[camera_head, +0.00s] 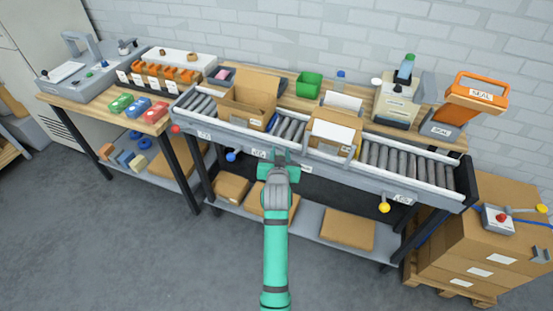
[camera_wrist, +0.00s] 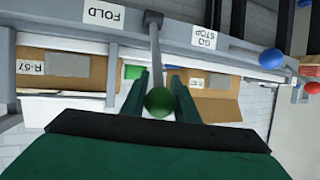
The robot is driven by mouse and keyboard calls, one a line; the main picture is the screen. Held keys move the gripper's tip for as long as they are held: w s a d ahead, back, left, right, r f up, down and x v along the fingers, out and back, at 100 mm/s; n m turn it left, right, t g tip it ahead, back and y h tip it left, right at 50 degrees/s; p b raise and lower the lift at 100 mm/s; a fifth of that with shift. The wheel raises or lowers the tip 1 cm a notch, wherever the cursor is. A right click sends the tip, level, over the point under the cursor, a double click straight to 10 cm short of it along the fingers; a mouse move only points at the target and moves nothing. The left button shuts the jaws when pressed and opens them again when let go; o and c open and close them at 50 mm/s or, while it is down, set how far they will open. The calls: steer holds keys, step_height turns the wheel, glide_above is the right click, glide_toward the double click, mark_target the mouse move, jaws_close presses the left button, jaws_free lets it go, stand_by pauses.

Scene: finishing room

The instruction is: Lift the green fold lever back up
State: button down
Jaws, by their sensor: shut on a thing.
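The green fold lever shows in the wrist view as a grey rod (camera_wrist: 155,55) ending in a round green knob (camera_wrist: 158,101). The rod runs from a dark pivot on the grey conveyor rail, beside the FOLD label (camera_wrist: 104,14). My gripper (camera_wrist: 160,92) is shut on the green knob, with one finger on each side of it. In the head view my gripper (camera_head: 280,158) is at the front rail of the conveyor (camera_head: 330,171), near its middle, and the lever is hidden behind it.
In the head view, a blue knob (camera_head: 231,156) is left of my gripper and a yellow knob (camera_head: 384,207) right. An open carton (camera_head: 247,98) and another box (camera_head: 333,133) sit on the rollers. Floor in front is clear.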

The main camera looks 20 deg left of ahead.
steer(key=shift+w+d, duration=0.1)
steer(key=shift+w, duration=0.25)
steer(key=shift+w+d, duration=0.2)
steer(key=shift+w, duration=1)
steer(key=shift+d+f+g, duration=0.15)
steer(key=shift+f+g, duration=0.05)
steer(key=shift+g, duration=0.1)
steer(key=c, duration=1.4)
jaws_free()
steer(key=shift+w+a+r, duration=0.2)
steer(key=shift+r, duration=0.1)
